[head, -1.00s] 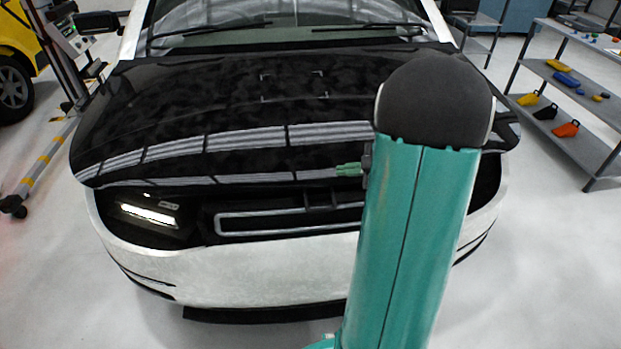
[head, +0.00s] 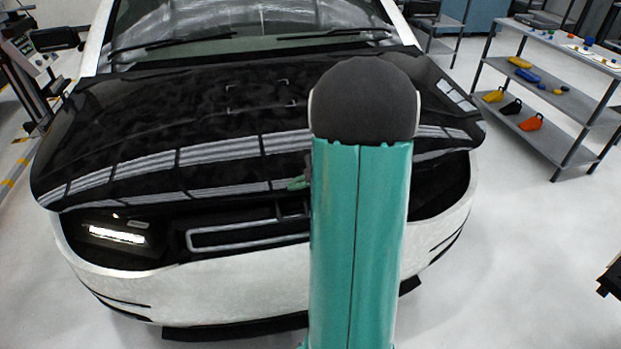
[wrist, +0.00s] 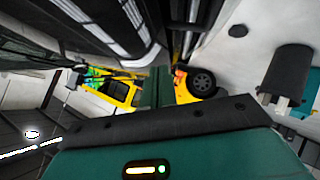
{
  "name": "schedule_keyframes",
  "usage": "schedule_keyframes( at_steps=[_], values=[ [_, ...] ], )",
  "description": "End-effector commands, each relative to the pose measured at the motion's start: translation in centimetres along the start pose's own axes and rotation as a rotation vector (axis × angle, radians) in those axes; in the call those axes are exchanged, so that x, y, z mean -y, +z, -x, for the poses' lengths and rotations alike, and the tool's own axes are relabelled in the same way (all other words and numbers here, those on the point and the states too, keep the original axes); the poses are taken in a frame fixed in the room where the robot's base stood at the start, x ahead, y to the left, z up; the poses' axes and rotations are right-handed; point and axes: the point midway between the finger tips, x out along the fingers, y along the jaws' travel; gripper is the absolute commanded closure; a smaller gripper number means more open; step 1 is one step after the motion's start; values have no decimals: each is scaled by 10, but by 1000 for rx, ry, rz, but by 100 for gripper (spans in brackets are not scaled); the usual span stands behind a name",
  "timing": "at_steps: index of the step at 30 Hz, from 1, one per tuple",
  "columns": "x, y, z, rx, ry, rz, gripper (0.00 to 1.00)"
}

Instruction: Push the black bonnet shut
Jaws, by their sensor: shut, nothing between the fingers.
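The black bonnet (head: 205,125) of the white car fills the middle of the head view. Its front edge stands a little above the bumper, with a dark gap over the headlight and grille. My gripper (head: 298,183) is mostly hidden behind my teal arm; a small green part shows at the bonnet's front edge. I cannot tell whether it touches. In the wrist view my gripper (wrist: 158,88) is shut and empty, and the glossy bonnet (wrist: 100,25) is at the upper left.
The white bumper (head: 230,290) and lit headlight (head: 117,235) are below the bonnet. A grey shelf (head: 545,95) with coloured bins stands at the right. A dark object (head: 609,280) enters at the right edge. A yellow vehicle (wrist: 118,92) shows in the wrist view.

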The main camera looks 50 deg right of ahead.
Motion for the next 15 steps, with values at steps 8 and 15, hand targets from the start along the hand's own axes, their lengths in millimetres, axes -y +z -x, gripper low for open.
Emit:
schedule_keyframes(
  at_steps=[8, 15],
  values=[
    [-1, 21, -38, -1, -3, 0, 100],
    [-1, 28, -46, -1, -1, 2, 100]
  ],
)
